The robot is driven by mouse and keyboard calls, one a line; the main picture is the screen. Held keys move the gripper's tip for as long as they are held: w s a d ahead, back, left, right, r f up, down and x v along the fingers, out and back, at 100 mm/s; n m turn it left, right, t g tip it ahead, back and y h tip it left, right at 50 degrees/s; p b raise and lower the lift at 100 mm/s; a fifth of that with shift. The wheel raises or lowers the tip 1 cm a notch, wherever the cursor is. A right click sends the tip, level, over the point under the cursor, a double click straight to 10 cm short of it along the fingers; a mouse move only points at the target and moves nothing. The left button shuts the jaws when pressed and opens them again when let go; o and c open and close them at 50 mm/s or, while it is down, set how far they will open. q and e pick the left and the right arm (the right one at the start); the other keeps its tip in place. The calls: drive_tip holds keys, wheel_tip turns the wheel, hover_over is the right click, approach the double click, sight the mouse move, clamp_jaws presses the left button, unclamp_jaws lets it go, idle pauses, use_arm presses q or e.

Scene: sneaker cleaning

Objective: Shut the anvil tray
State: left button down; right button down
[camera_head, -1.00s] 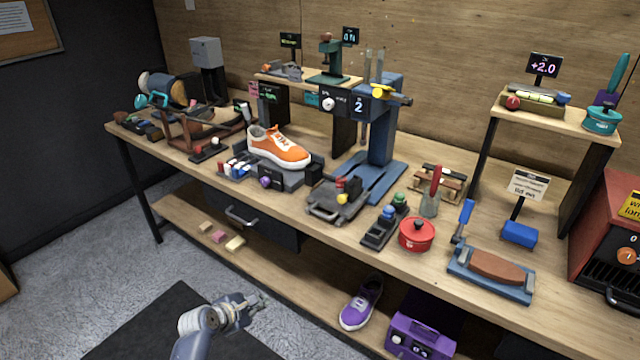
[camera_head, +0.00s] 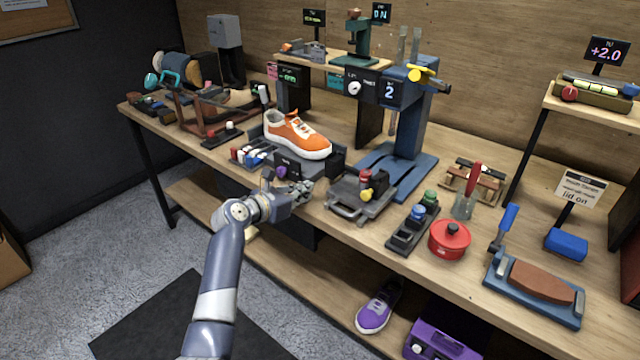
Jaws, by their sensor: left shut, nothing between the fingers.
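A grey sliding tray with a front handle (camera_head: 346,211), which looks like the anvil tray, sits at the front edge of the bench before the blue press (camera_head: 410,125). Red and yellow knobbed parts (camera_head: 368,183) stand on it. My left gripper (camera_head: 308,188) is shut and empty. In the picture it is just left of the tray's handle, by the bench's front edge, with a small gap between them. The gripper hides part of the bench edge and the drawer below. My right gripper is out of view.
An orange sneaker (camera_head: 297,135) rests on a dark stand behind my left gripper. To the tray's right are a block with blue and green knobs (camera_head: 412,226) and a red lidded pot (camera_head: 449,240). A purple sneaker (camera_head: 378,308) is on the lower shelf.

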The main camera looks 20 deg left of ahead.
use_arm(q)
drive_tip(key=x, duration=0.4)
drive_tip(key=r+x, duration=0.1)
drive_tip(key=x, duration=0.1)
drive_tip(key=shift+w+b, duration=0.25)
drive_tip(key=shift+b, duration=0.1)
drive_tip(key=shift+w+d, duration=0.15)
drive_tip(key=shift+w, duration=0.05)
